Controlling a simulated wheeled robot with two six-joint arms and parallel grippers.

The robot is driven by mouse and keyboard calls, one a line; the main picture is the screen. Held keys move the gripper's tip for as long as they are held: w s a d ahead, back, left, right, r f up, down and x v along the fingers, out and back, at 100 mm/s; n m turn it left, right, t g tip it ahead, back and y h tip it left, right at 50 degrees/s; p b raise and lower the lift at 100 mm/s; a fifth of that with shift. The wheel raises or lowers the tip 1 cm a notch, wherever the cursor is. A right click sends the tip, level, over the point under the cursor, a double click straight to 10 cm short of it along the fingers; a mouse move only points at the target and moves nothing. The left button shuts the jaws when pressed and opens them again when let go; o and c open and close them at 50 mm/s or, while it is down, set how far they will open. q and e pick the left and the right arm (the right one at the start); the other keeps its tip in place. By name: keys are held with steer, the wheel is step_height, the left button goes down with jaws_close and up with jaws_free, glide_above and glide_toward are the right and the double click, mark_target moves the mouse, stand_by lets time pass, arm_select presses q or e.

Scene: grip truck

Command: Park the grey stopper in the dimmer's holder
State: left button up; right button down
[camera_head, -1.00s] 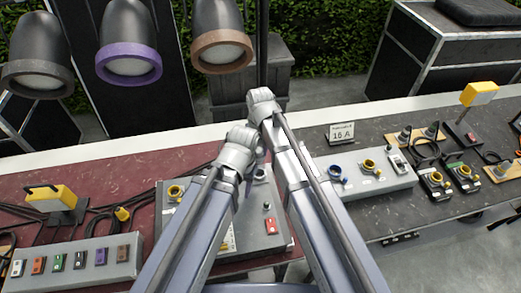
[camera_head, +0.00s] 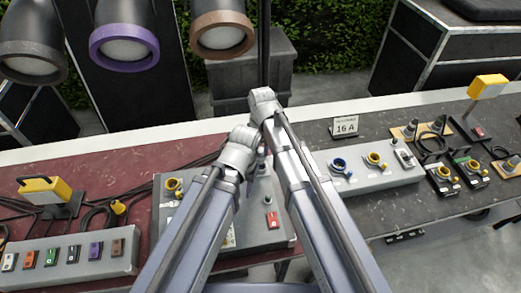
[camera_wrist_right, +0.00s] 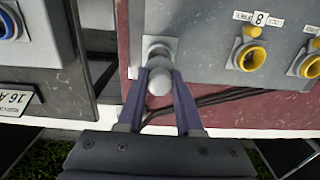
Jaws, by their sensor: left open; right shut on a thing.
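The dimmer (camera_head: 161,238) is a grey box on the dark red tabletop, behind my arms in the head view. Its edge (camera_wrist_right: 200,48) also shows in the right wrist view. My right gripper (camera_wrist_right: 159,82) is shut on the grey stopper (camera_wrist_right: 160,78), a pale rounded piece between the fingertips. The stopper is in front of a pale round fitting (camera_wrist_right: 159,46) on the dimmer. I cannot tell whether it is seated there. My left gripper (camera_head: 247,182) is open and low over the dimmer, mostly hidden by its arm.
Yellow sockets (camera_wrist_right: 253,56) sit on the dimmer to the right. A switch box (camera_head: 75,255) and yellow lamp (camera_head: 46,190) are left. Cables run behind.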

mark_target(260, 157)
arm_select(q)
steer(key=shift+f, duration=0.25)
arm_select(e)
steer(key=shift+f, duration=0.25)
arm_select(q)
steer(key=shift+f+b, duration=0.25)
steer(key=shift+b, duration=0.25)
arm_select(e)
steer(key=shift+f, duration=0.25)
arm_select(q)
steer(key=shift+f+b, duration=1.9)
arm_select(e)
steer(key=shift+f, duration=1.95)
steer(key=shift+c, duration=0.8)
jaws_free()
arm_select(q)
steer(key=shift+r, duration=0.1)
arm_select(e)
steer(key=shift+r, duration=0.1)
arm_select(q)
steer(key=shift+r+p, duration=2.45)
steer(key=shift+p, duration=0.1)
arm_select(e)
steer(key=shift+r, duration=2.45)
